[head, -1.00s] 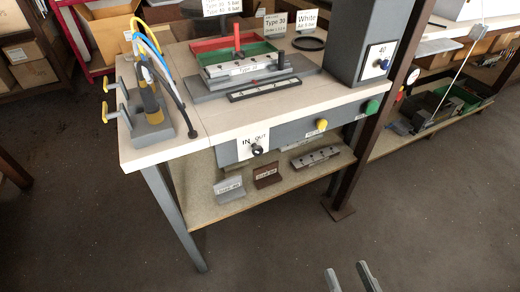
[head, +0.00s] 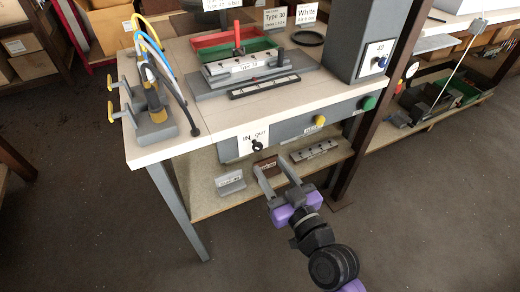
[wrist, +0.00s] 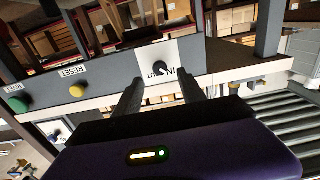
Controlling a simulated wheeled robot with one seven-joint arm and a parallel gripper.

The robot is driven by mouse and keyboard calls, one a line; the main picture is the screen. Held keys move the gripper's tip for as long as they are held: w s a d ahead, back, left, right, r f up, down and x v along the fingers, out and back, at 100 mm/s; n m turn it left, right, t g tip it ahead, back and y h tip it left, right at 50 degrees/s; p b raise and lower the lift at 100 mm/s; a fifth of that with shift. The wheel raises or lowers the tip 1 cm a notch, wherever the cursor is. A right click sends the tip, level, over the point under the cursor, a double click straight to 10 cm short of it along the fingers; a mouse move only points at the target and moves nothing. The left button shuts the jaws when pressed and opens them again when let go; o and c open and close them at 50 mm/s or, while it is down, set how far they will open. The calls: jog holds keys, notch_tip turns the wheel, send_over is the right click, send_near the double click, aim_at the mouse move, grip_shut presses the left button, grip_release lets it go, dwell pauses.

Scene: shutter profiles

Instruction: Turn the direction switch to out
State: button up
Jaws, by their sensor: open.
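The direction switch (head: 257,146) is a small black knob on a white plate (head: 245,137) marked IN and OUT, at the left end of the bench's grey front panel. It also shows in the wrist view (wrist: 160,67), upside down, between the fingertips in the picture. I cannot clearly tell which word the knob points to. My gripper (head: 269,164) is open and empty, just below and in front of the switch, with its fingers pointing towards the panel. In the wrist view my gripper (wrist: 162,80) has one finger on either side of the knob's image, apparently short of it.
A yellow button (head: 320,120) and a green button (head: 369,103) sit further right on the panel. A lower shelf (head: 205,196) with several metal pieces lies below. A dark post (head: 362,150) stands at right. The floor in front is clear.

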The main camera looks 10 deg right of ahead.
aim_at(259, 150)
jog(key=p+x, duration=0.1)
jog(key=x, duration=0.6)
grip_shut()
